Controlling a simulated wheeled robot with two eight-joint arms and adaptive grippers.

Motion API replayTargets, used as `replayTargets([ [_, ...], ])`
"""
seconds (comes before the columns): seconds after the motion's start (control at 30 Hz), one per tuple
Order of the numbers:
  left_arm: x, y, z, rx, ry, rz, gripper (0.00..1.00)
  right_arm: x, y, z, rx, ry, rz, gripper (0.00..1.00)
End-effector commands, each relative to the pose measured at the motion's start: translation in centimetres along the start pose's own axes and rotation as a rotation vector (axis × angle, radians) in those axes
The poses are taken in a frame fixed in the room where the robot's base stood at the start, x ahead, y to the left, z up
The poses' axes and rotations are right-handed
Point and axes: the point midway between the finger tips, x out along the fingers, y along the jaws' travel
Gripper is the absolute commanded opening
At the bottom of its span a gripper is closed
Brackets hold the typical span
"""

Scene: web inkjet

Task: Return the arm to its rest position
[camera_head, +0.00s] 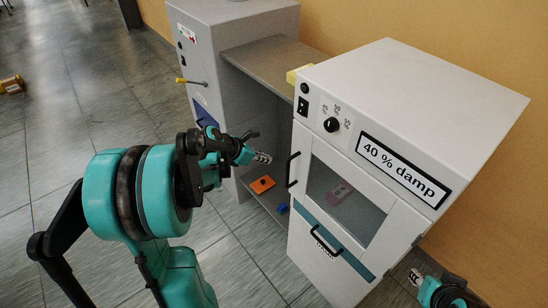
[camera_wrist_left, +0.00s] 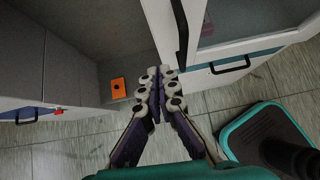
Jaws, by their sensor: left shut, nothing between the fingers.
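My left arm comes in from the left in the head view. Its left gripper (camera_head: 259,157) is small there, in front of the open bay between the two cabinets, apart from the white cabinet's door. In the left wrist view the left gripper (camera_wrist_left: 158,78) has its two fingers together at the tips, with nothing between them. My right gripper (camera_head: 418,278) shows at the lower right of the head view, beside the white cabinet, cut by the frame's edge. Whether it is open or shut cannot be made out.
The white cabinet (camera_head: 425,95), labelled "40 % damp", has black handles and a window with a pink item (camera_head: 340,192). A grey cabinet (camera_head: 245,28) stands left of it. An orange block (camera_head: 262,184) and a blue block (camera_head: 282,208) sit low between them. Tiled floor (camera_head: 90,90) is open at left.

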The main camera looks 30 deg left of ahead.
Motion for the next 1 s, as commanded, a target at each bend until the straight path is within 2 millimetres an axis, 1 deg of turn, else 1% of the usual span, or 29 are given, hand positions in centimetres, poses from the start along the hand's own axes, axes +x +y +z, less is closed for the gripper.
replayTargets([
  [0.03,-0.8,0.1,0.0,-0.002,0.000,0.001,0.00,-0.2,0.0,-0.1,0.000,0.000,0.000,0.33],
  [0.1,-1.3,0.0,0.0,-0.002,0.000,0.000,0.00,-0.3,0.0,-0.2,0.000,0.000,0.000,0.33],
  [0.33,-1.7,-0.1,-0.1,0.002,0.001,0.000,0.00,-0.4,0.0,-0.2,0.000,0.000,0.000,0.33],
  [0.4,-1.7,-0.6,0.0,0.037,0.008,0.000,0.00,-0.3,0.0,-0.2,0.000,0.000,0.000,0.33],
  [0.47,-1.9,-1.6,0.3,0.113,0.022,-0.001,0.00,-0.2,0.0,-0.1,0.000,0.000,0.000,0.33],
  [0.57,-2.4,-4.7,0.8,0.362,0.067,-0.004,0.00,-0.1,0.0,0.0,0.000,0.000,0.000,0.33],
  [0.6,-2.8,-6.3,1.0,0.498,0.091,-0.008,0.00,0.0,0.0,0.1,0.000,0.000,0.000,0.33],
  [0.67,-3.5,-8.9,1.0,0.731,0.129,-0.017,0.00,0.2,0.0,0.2,0.000,0.000,0.000,0.33],
  [0.7,-3.9,-10.6,0.9,0.894,0.153,-0.025,0.00,0.3,0.0,0.2,0.000,0.000,0.000,0.33],
  [0.73,-4.3,-11.8,0.8,1.018,0.171,-0.032,0.00,0.3,0.0,0.3,0.000,0.000,0.000,0.33],
  [0.77,-4.7,-13.0,0.6,1.141,0.189,-0.041,0.00,0.4,0.0,0.3,0.000,0.000,0.000,0.33],
  [0.8,-5.2,-14.4,0.2,1.306,0.212,-0.053,0.00,0.5,0.0,0.4,0.000,0.000,0.000,0.33],
  [0.87,-6.0,-16.5,-0.4,1.554,0.244,-0.074,0.00,0.7,0.0,0.5,0.000,0.000,0.000,0.33],
  [0.9,-6.6,-17.7,-0.9,1.719,0.265,-0.091,0.00,0.7,0.0,0.6,0.000,0.000,0.000,0.33],
  [0.97,-7.3,-19.3,-1.8,1.955,0.293,-0.114,0.00,0.9,0.0,0.7,0.000,0.000,0.000,0.33],
  [1.0,-7.7,-20.3,-2.3,2.100,0.310,-0.132,0.00,0.9,0.0,0.7,0.000,0.000,0.000,0.33],
])
